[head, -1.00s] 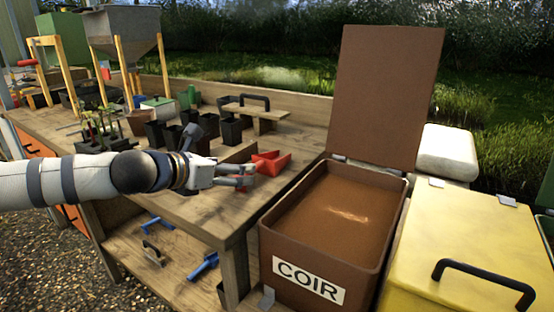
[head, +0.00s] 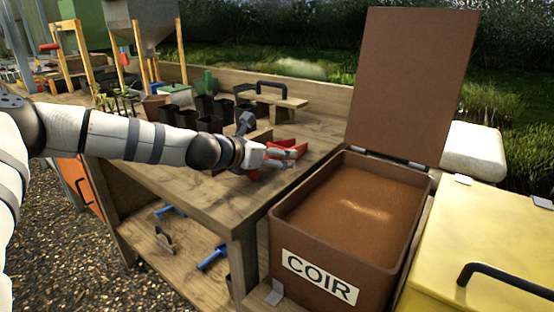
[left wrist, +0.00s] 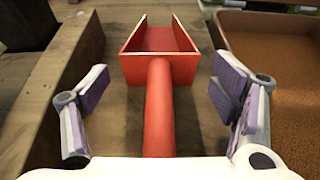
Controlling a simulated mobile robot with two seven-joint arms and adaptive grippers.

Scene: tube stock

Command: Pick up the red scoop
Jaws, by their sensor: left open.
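The red scoop (head: 285,146) lies on the wooden bench top near its right end, beside the coir bin. In the left wrist view the red scoop (left wrist: 160,68) points away from me, with its handle running down between the fingers. My left gripper (head: 284,159) is over the scoop from the left. In the left wrist view the left gripper (left wrist: 160,95) is open, its purple-padded fingers on either side of the handle and apart from it. The lower end of the handle is hidden by the gripper body. My right gripper is in neither view.
An open brown coir bin (head: 284,225) stands right of the bench, its lid raised. A yellow bin (head: 490,235) stands beyond it. Black pots (head: 205,107) and a wooden float with a black handle (head: 270,95) stand behind the scoop. Blue-handled tools (head: 212,257) lie on the lower shelf.

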